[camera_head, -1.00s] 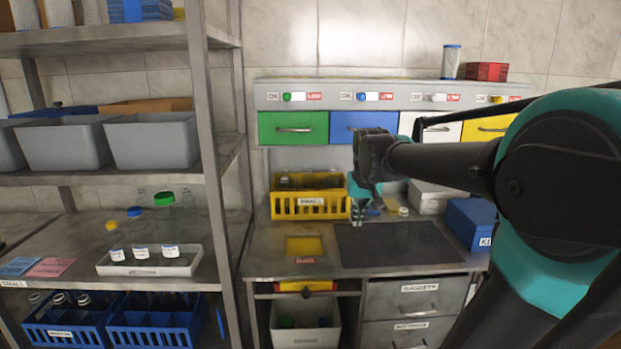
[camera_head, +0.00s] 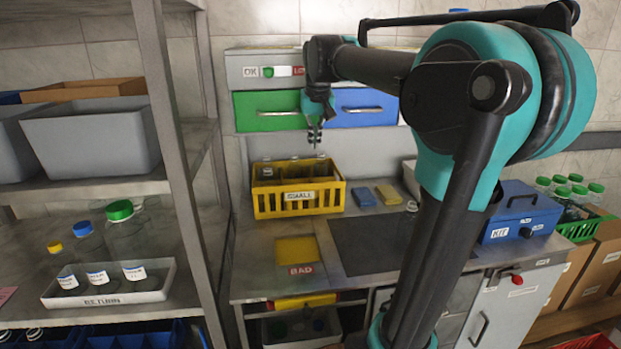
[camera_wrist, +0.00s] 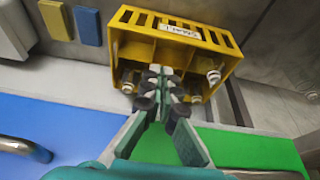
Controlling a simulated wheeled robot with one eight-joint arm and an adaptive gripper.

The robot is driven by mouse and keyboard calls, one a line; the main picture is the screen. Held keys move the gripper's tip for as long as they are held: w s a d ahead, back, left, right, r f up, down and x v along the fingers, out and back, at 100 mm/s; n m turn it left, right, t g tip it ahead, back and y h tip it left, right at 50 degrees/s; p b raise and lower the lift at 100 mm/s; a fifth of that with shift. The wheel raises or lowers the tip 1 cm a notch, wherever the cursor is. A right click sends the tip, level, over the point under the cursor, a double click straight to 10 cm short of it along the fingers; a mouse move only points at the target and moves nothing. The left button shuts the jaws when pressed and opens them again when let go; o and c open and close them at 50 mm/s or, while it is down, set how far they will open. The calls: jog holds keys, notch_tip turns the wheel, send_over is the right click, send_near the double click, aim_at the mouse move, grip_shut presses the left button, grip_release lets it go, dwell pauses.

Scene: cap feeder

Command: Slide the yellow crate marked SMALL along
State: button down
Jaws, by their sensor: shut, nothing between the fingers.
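The yellow crate (camera_head: 298,203) marked SMALL stands upright at the back left of the bench, its label facing the head camera. It holds several small clear bottles. My gripper (camera_head: 315,138) points down above the back part of the crate, just in front of the drawers. Its fingers are shut and empty. In the wrist view the crate (camera_wrist: 215,65) lies beyond the fingertips (camera_wrist: 162,73), with its label upside down on the far side. The fingertips overlap the crate's interior in that view; no contact with it can be made out.
Blue and yellow blocks (camera_head: 375,194) lie right of the crate. A yellow BAD square (camera_head: 296,249) and a dark mat (camera_head: 385,243) lie in front. Green (camera_head: 270,110) and blue (camera_head: 362,107) drawers hang behind. A shelf post (camera_head: 182,150) stands at left.

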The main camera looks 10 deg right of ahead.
send_near(297, 187)
jog(key=w+d+f, duration=0.4)
jog(key=d+f, duration=0.1)
jog(key=f, duration=0.2)
jog(key=shift+w, duration=0.3)
jog(key=shift+f, duration=0.1)
